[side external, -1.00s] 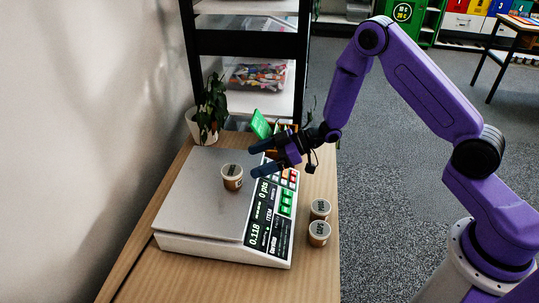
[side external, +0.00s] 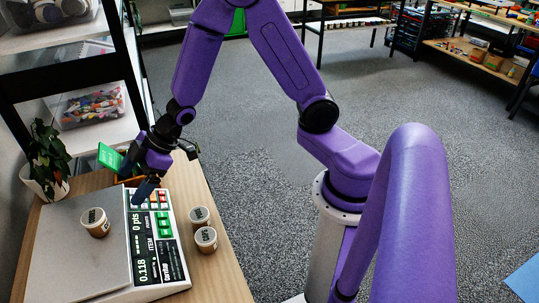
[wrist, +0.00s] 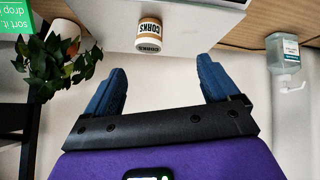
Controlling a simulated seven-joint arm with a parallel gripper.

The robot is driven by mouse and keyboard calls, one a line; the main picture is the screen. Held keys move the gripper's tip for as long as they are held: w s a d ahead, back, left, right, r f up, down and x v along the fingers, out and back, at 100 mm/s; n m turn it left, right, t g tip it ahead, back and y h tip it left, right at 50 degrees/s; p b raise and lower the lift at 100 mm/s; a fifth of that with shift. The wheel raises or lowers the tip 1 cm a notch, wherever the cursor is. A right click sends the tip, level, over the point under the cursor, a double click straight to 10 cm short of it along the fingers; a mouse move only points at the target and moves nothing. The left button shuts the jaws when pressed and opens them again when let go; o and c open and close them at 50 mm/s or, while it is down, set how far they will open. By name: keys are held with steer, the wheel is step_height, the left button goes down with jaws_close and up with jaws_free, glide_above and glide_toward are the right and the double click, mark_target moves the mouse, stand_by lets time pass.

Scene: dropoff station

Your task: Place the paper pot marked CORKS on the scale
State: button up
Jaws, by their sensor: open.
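The paper pot marked CORKS (wrist: 149,37) stands upright on the metal plate of the scale (side external: 58,262); its marking reads clearly in the wrist view. In the side view a small brown pot with a dark label on its lid (side external: 95,222) stands alone on that plate. The scale display reads 0.118. My gripper (side external: 137,184) is open and empty, over the back part of the scale near its keypad, apart from the pot. In the wrist view its two blue fingers (wrist: 160,80) are spread wide, with the pot ahead between them.
Two more pots, one (side external: 199,216) behind the other (side external: 206,239), stand on the table right of the scale. A potted plant (side external: 47,160) and a green sign (side external: 109,157) stand behind it. A pump bottle (wrist: 283,53) shows in the wrist view.

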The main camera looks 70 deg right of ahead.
steer(key=s+d+r+g+h, duration=0.2)
steer(key=s+d, duration=0.1)
steer(key=s, duration=0.6)
steer(key=s+d+r+g+h, duration=0.2)
steer(key=s+d+r, duration=0.1)
steer(key=s, duration=0.7)
steer(key=s+d+r+g+h, duration=0.2)
steer(key=s+d+r, duration=0.1)
steer(key=s, duration=0.7)
steer(key=shift+s+d, duration=0.25)
steer(key=shift+d, duration=0.3)
